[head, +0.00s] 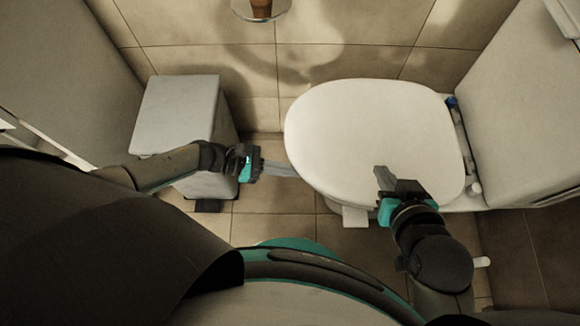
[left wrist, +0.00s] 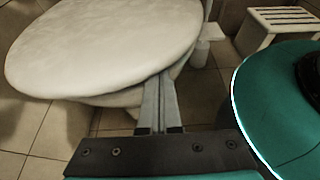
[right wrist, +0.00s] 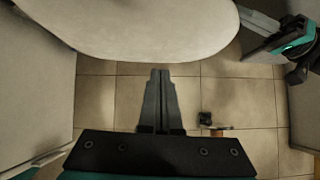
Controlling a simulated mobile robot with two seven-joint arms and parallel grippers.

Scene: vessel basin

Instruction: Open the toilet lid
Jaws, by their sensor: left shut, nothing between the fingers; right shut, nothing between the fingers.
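The toilet lid (head: 375,135) is a white oval, lying down over the bowl, with its hinge side at the right by the tank. It also shows in the left wrist view (left wrist: 100,45) and the right wrist view (right wrist: 140,25). My left gripper (head: 292,172) is shut and empty, its tips at the lid's front left edge. In the left wrist view its tips (left wrist: 160,78) meet the rim's underside; contact is unclear. My right gripper (head: 381,171) is shut and empty, overlapping the lid's near side in the head view. In the right wrist view its tips (right wrist: 160,73) appear just off the rim.
The white tank (head: 525,110) stands to the right of the lid. A pale box-shaped bin (head: 180,115) stands at the left, beside my left forearm. A tiled wall (head: 290,60) runs behind the toilet. A white slatted stool (left wrist: 280,25) shows in the left wrist view. Tiled floor (head: 275,222) lies open in front.

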